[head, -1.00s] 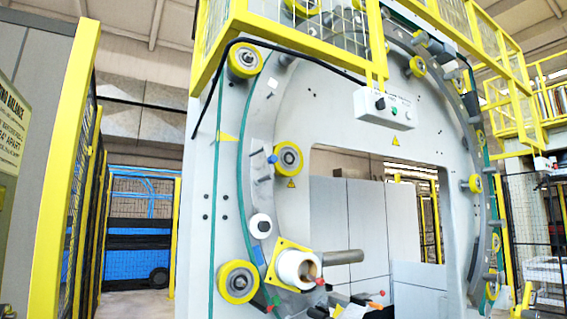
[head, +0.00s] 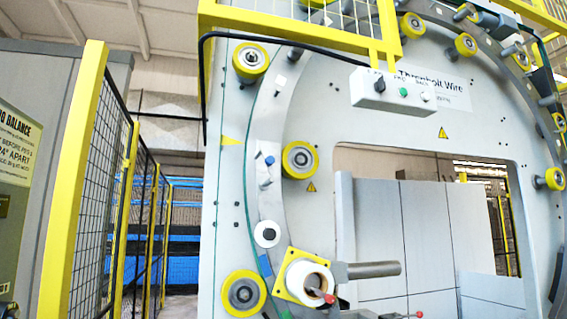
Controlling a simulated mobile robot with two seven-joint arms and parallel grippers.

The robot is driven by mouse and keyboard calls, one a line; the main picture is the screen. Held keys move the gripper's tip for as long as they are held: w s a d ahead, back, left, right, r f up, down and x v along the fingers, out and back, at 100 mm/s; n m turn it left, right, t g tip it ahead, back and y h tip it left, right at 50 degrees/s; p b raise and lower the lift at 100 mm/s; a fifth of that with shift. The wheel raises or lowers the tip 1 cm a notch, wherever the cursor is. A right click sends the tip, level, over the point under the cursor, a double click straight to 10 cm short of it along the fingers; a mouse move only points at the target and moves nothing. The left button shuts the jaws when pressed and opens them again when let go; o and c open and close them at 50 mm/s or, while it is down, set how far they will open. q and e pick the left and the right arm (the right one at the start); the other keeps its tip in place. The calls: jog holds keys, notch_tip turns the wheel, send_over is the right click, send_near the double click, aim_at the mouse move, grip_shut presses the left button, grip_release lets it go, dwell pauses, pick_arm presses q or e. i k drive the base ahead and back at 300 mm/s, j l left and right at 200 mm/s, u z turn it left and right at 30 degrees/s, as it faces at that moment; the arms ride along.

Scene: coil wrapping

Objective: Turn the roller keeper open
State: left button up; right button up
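A white wrap roll (head: 301,283) sits in front of a square yellow plate (head: 294,257) on the lower left of the grey ring. A small red handle (head: 319,294) shows at the front of the roll, and it looks like the roller keeper. It points down to the right across the roll's face; I cannot tell its exact setting. Neither of my grippers is in view.
The large wrapping machine (head: 228,185) fills the middle and right. Yellow-rimmed rollers (head: 243,293) line the ring. A grey bar (head: 367,269) sticks out beside the roll. A control box (head: 392,91) hangs above. A yellow-posted mesh fence (head: 76,150) stands at left.

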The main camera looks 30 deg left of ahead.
aim_at(269, 161)
jog(key=i+l, duration=0.2)
jog(key=i+l+u, duration=0.15)
jog(key=l, duration=0.25)
jog(key=i+l, duration=0.2)
jog(key=l, duration=0.15)
jog(key=u, duration=0.05)
